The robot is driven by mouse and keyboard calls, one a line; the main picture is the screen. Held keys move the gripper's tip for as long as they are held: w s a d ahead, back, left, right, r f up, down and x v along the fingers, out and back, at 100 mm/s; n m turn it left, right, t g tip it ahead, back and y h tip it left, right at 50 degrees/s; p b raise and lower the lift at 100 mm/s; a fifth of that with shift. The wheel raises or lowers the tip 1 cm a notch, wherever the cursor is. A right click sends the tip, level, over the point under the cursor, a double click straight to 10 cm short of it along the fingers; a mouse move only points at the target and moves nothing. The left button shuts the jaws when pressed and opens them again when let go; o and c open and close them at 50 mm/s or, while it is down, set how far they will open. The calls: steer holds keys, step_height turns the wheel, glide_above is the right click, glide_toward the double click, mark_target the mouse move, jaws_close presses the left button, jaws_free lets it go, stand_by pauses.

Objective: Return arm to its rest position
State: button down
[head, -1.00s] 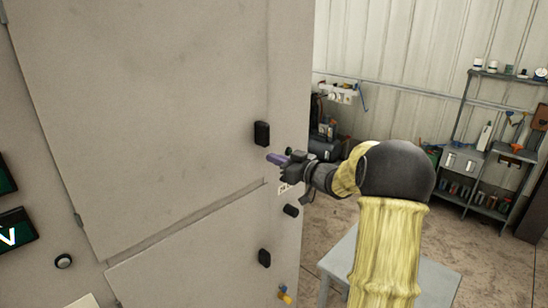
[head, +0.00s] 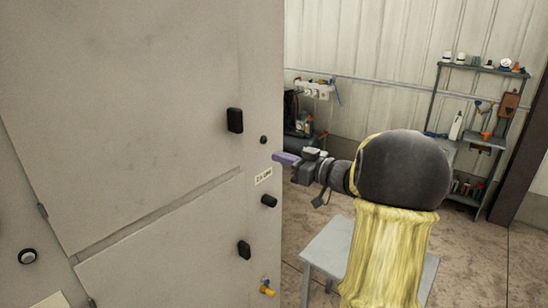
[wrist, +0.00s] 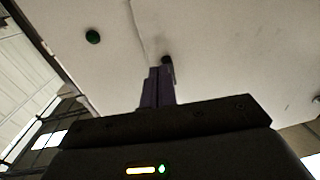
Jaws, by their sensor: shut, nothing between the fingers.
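My gripper (head: 280,158) is in the middle of the head view, at the end of my yellow-sleeved arm. Its purple fingers are together with nothing between them. In the wrist view the shut fingers (wrist: 158,88) point toward the pale cabinet face.
Black handles (head: 235,120) (head: 244,250) and a black knob (head: 269,201) stick out from the cabinet. A grey table (head: 330,245) stands under my arm. A shelf unit (head: 470,75) with bottles and tools stands at the back right. Floor is clear between table and shelves.

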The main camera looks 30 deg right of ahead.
steer(key=a+f+m+g+h, duration=0.4)
steer(key=a+f+m+h, duration=0.2)
steer(key=a+f+h, duration=0.45)
steer(key=s+a+f+g, duration=0.3)
steer(key=s+f, duration=0.1)
steer(key=s, duration=0.3)
steer(key=s+a+f+g+y, duration=0.1)
steer(key=s+a+f+g, duration=0.2)
steer(key=s, duration=0.4)
steer(key=s+a+f+g, duration=0.2)
steer(key=s+f+g, duration=0.1)
steer(key=s+f, duration=0.2)
steer(key=shift+s+a+y, duration=0.35)
steer(key=shift+s+a, duration=0.05)
steer(key=shift+s, duration=0.65)
steer(key=shift+f, duration=0.1)
